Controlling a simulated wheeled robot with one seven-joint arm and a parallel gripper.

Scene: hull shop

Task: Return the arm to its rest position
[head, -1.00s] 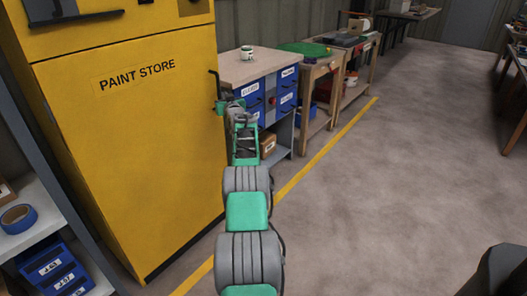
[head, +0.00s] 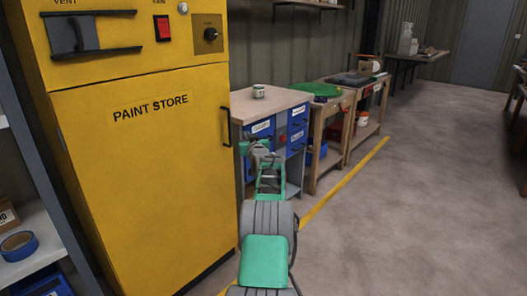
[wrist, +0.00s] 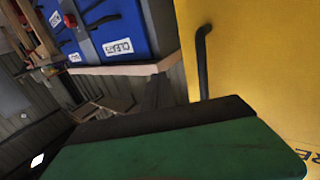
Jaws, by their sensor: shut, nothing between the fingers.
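My arm reaches forward from the bottom of the head view, in grey and green links. My gripper (head: 244,148) is at its far end, small, shut and empty. It appears just right of the black handle (head: 226,127) of the yellow paint store cabinet (head: 150,170); I cannot tell the gap between them. In the wrist view a green and black part of my gripper fills the lower middle, and its fingertips cannot be made out. The cabinet (wrist: 260,70) and its handle (wrist: 203,60) show there at the right.
A workbench (head: 275,103) with blue drawers (head: 262,128) and a mug (head: 259,91) on top stands beyond my gripper. Wooden benches (head: 335,95) follow behind. A shelf with a blue tape roll (head: 18,246) is at the left. The floor (head: 400,210) at the right is clear.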

